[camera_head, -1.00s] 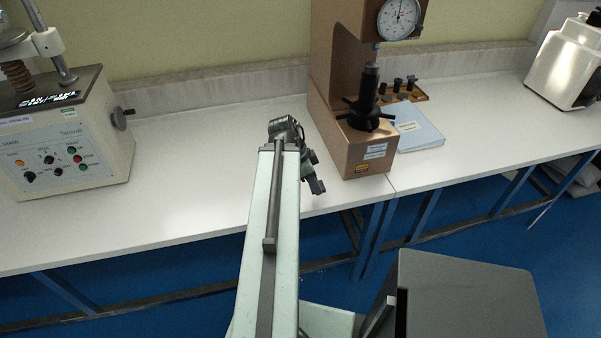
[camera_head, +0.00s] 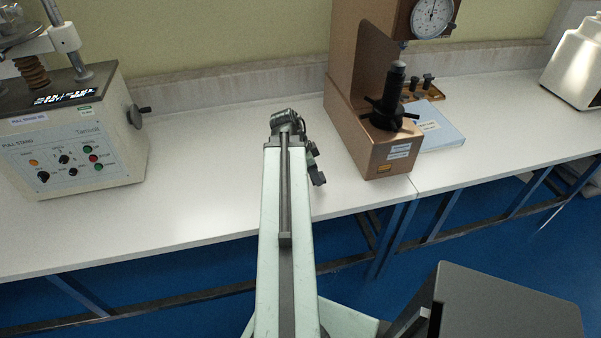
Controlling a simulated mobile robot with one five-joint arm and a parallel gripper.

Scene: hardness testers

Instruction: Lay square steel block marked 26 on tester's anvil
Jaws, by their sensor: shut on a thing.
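The brown hardness tester (camera_head: 345,110) stands on the bench right of my arm, with a round dial (camera_head: 432,17) at its top. Its black spindle (camera_head: 393,88) rises from a spoked handwheel (camera_head: 387,117). The anvil (camera_head: 398,66) is at the spindle's top, and I see no block on it. My gripper (camera_head: 318,179) is small and dark at the arm's far end, over the bench left of the tester and apart from it. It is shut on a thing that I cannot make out. I cannot see the number 26 or clearly identify the square steel block.
A blue folder (camera_head: 440,130) lies right of the tester, with a wooden tray (camera_head: 435,95) of small dark parts behind. A pull stand (camera_head: 75,150) stands at the left, and a cream machine (camera_head: 578,65) at far right. Bare bench (camera_head: 215,185) lies between stand and arm.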

